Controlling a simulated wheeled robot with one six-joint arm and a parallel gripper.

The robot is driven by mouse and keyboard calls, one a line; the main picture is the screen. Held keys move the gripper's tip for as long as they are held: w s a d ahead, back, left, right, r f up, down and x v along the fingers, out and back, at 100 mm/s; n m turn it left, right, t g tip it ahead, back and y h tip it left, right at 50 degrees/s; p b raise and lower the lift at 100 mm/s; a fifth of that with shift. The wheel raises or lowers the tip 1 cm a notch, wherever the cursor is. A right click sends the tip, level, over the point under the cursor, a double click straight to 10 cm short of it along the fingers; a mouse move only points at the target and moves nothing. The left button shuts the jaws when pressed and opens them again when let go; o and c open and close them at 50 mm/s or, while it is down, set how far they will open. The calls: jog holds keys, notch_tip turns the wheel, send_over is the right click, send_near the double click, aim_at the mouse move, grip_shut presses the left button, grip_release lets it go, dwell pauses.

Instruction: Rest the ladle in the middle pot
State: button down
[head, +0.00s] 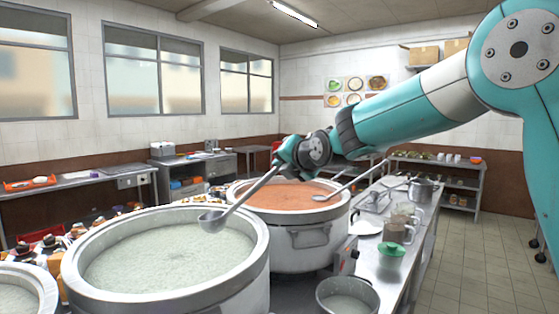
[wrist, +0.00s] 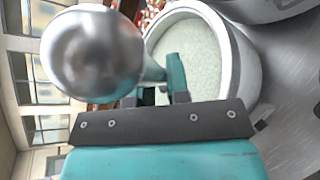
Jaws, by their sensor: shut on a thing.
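The middle pot (head: 250,283) is a large grey metal pot of pale congee, nearest in the head view. My gripper (head: 290,160) is shut on the handle of a metal ladle (head: 245,194), above and behind this pot. The handle slants down left and the ladle's bowl (head: 212,221) appears over the pot's right inner side; I cannot tell whether it touches the congee. In the wrist view the ladle's bowl (wrist: 92,55) looms large at the left, beyond my gripper's fingertips (wrist: 155,88). A pot of pale congee (wrist: 247,65) shows behind it.
A pot of orange congee (head: 297,258) stands behind to the right, with another ladle (head: 322,197) in it. Another pot (head: 45,290) is at the lower left corner. A small pot (head: 347,284), green-lidded bowl (head: 391,252) and jugs (head: 395,232) stand on the right counter.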

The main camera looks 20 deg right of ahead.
notch_tip(320, 180, down, 10)
jog(key=b, duration=0.7)
jog(key=shift+b, duration=0.4)
jog(key=shift+s+b, duration=0.1)
jog(key=shift+b, duration=0.2)
jog(key=shift+f+b, duration=0.3)
jog(key=shift+b, duration=0.05)
dwell(0.6)
jog(key=c, duration=1)
grip_release()
jog(key=shift+d, duration=0.1)
jog(key=b+v, duration=0.4)
jog(key=v, duration=1.3)
jog(key=shift+s+d+r, duration=0.1)
jog(key=shift+s, duration=0.1)
